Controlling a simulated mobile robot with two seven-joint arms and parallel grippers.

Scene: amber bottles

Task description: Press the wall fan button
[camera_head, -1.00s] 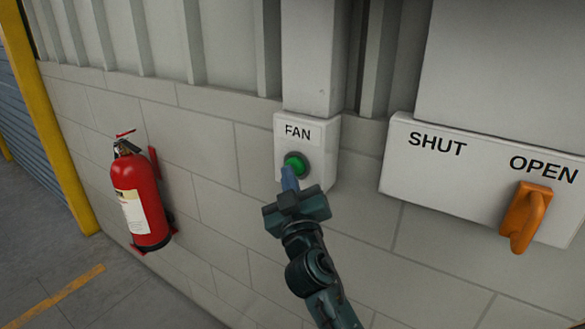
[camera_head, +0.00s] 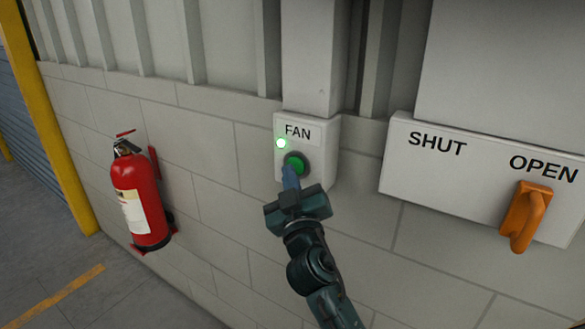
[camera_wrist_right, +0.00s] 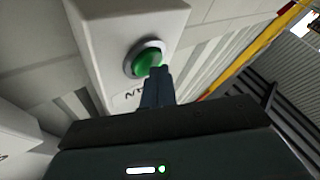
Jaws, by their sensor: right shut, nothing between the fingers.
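A small light (camera_head: 281,143) glows whitish green on the box, up and left of the button. My right gripper (camera_head: 290,176) is shut and empty, its fingertips at the lower edge of the button. In the right wrist view the fingertips (camera_wrist_right: 158,75) overlap the green button (camera_wrist_right: 149,62); whether they touch or press it I cannot tell for sure. My left gripper is not in view.
A white panel (camera_head: 430,180) marked SHUT and OPEN, with an orange lever (camera_head: 524,215) under OPEN, is on the wall at the right. A red fire extinguisher (camera_head: 140,198) hangs at the left. A yellow post (camera_head: 60,150) stands at the far left.

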